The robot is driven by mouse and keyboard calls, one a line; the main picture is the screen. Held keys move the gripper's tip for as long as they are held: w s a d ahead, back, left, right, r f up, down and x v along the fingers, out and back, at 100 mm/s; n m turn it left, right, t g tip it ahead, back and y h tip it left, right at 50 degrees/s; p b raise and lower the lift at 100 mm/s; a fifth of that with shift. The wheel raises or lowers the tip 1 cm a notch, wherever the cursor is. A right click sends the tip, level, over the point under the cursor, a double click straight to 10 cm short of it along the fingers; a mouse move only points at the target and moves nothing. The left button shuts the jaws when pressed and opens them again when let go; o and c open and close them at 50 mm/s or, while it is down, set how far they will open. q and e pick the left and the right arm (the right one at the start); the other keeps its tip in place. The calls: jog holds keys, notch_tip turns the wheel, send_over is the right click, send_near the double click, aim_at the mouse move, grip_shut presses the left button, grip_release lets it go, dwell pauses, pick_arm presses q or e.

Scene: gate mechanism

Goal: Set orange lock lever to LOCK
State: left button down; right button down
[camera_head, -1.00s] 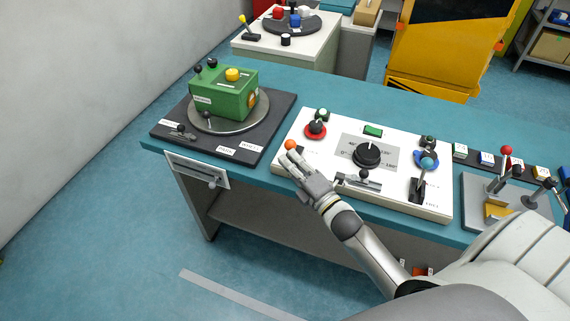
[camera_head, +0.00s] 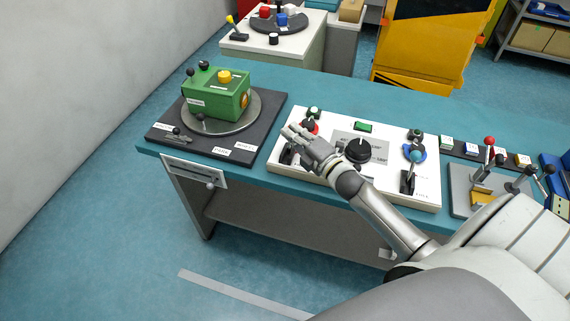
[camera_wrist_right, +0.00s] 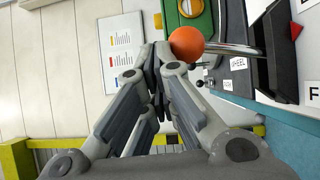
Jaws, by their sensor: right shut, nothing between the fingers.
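The orange lock lever shows in the right wrist view as an orange ball knob (camera_wrist_right: 186,43) on a metal rod, with a dark slotted base (camera_wrist_right: 274,50) to its right. My right gripper (camera_wrist_right: 157,52) is shut and empty. Its fingertips are just left of the orange ball in that view; I cannot tell whether they touch it. In the head view my right gripper (camera_head: 288,131) is over the left end of the white control panel (camera_head: 428,133). The ball is hidden there behind the hand, and only part of the black lever base (camera_head: 286,156) shows. My left gripper is not in view.
A green box (camera_head: 215,98) on a turntable stands to the left. A grey lever board (camera_head: 460,190) is to the right.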

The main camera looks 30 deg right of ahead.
jog(key=shift+w+d, duration=0.4)
jog(key=shift+d, duration=0.1)
dwell(0.3)
dwell(1.3)
